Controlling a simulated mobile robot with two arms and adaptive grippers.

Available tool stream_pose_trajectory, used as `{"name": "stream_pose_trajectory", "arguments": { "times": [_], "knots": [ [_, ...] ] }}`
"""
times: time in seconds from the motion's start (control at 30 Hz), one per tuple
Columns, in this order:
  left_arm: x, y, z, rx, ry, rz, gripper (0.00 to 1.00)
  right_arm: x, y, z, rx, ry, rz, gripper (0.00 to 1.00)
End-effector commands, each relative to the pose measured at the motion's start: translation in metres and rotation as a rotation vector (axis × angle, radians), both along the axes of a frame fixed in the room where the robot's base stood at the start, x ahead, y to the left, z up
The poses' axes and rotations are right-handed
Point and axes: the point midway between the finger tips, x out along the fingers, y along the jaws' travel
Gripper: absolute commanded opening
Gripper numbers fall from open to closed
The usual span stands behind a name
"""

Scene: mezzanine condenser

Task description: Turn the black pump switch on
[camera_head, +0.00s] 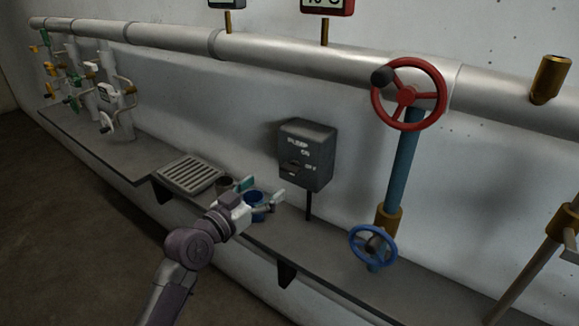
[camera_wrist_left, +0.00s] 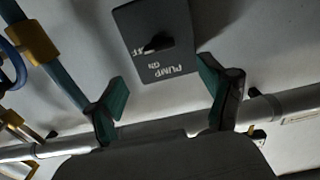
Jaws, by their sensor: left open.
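The grey pump box (camera_head: 306,155) is on a post against the wall, marked PUMP, ON and OFF. In the left wrist view the box (camera_wrist_left: 175,20) appears upside down, and its black switch (camera_wrist_left: 158,43) points towards the OFF mark, partly covering it. In the head view the switch (camera_head: 291,165) is small and dark. My left gripper (camera_head: 262,191) is open and empty, in front of the box and lower left of it. In the left wrist view its green-padded fingers (camera_wrist_left: 163,88) are spread, with the box beyond them. My right gripper is not in view.
A red handwheel (camera_head: 409,94) and a blue handwheel (camera_head: 373,246) stand right of the box. A thick pipe (camera_head: 285,55) runs above.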

Motion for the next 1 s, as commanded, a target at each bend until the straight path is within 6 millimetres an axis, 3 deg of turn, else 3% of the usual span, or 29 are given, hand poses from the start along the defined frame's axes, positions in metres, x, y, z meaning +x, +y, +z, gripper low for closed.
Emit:
{"name": "stream_pose_trajectory", "arguments": {
  "times": [0.3,0.5,0.93,1.0],
  "knots": [
    [0.056,-0.041,0.002,-0.002,0.000,0.001,0.81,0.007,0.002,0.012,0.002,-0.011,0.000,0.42],
    [0.078,-0.056,0.000,-0.001,0.001,0.001,0.81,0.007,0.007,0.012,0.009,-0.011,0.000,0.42],
    [0.085,-0.061,0.000,0.000,0.000,0.002,0.81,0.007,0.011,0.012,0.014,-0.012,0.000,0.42],
    [0.085,-0.061,0.000,0.000,0.000,0.002,0.71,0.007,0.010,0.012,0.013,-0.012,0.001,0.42]
  ]
}}
